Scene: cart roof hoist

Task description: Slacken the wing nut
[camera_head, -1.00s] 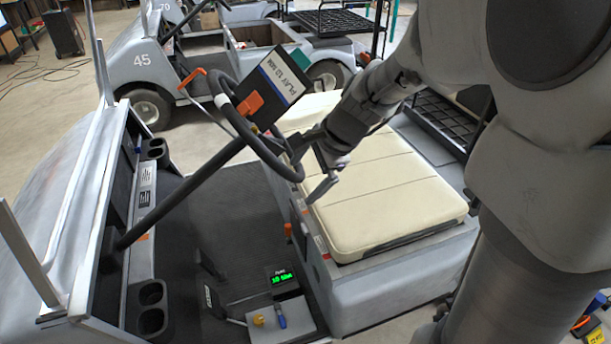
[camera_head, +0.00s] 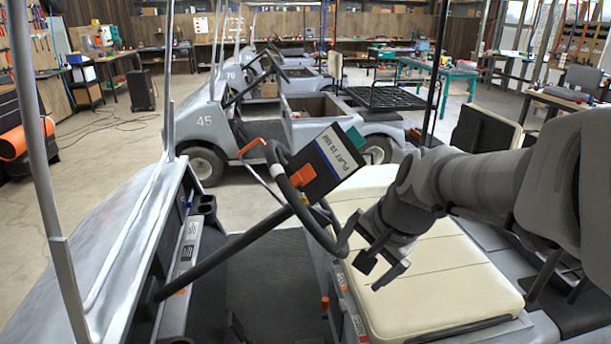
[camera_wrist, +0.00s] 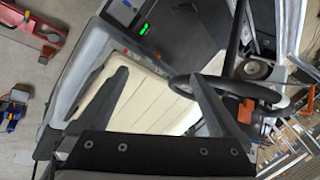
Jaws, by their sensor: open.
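I cannot pick out a wing nut in either current view. My gripper (camera_head: 376,274) is open and empty, above the near-left part of the cream seat (camera_head: 440,275) and just right of the steering wheel's lower rim (camera_head: 330,245). In the wrist view my gripper (camera_wrist: 158,76) has its two fingers spread wide, with the seat (camera_wrist: 150,95) visible between them. The dark steering wheel (camera_wrist: 228,87) passes close to the right finger there. A dark panel marked "PLAY 13 MM" (camera_head: 336,160) and an orange piece (camera_head: 303,185) sit on the wheel.
A bare roof post (camera_head: 48,200) rises at left. A dark steering column (camera_head: 225,250) crosses the footwell (camera_head: 265,280). A green-lit display (camera_wrist: 143,28) shows in the wrist view. Another cart, marked 45 (camera_head: 204,121), stands behind. Open floor (camera_head: 110,170) lies to the left.

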